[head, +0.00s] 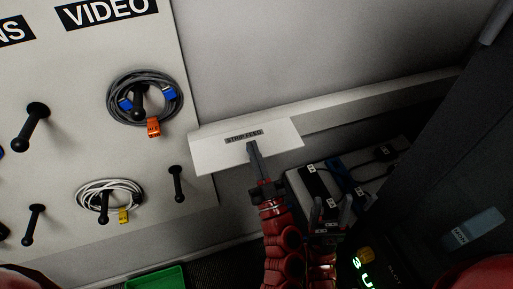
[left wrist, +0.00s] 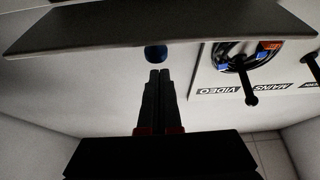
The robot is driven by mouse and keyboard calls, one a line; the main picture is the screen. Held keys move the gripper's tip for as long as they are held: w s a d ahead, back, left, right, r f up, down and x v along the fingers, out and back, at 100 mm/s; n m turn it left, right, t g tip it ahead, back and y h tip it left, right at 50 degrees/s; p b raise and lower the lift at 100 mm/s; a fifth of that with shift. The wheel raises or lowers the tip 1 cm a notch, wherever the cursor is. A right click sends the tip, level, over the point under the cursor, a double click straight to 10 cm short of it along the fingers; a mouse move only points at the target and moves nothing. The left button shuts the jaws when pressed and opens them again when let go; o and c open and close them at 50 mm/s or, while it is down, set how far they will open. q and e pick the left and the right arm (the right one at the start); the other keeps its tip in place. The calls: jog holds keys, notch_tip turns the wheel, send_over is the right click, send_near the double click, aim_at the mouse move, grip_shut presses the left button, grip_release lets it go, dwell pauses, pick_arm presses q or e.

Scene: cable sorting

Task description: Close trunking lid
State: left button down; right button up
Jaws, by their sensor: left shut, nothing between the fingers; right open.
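The trunking lid (head: 215,155) is a white flat plate with a dark label. It stands out at an angle from the pale trunking (head: 390,97) along the wall. In the left wrist view the lid (left wrist: 100,28) spans the top as a grey panel. My left gripper (head: 251,147) is shut and empty, its tips overlapping the lid's lower middle in the head view; contact is unclear. Its closed fingers show in the left wrist view (left wrist: 159,75), apart from the panel in the picture. My right gripper (head: 324,207) is open, low and to the right, near the white strip.
A pegboard (head: 60,75) on the left holds a grey cable coil (head: 112,92) and a white one (head: 83,187). A white strip (head: 345,185) with black plugs lies right of the left gripper. A dark cabinet (head: 440,170) fills the right. A green bin (head: 156,279) is at the bottom.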

pick_arm(q)
jog(key=shift+w+f, duration=0.1)
jog(key=shift+f, duration=0.35)
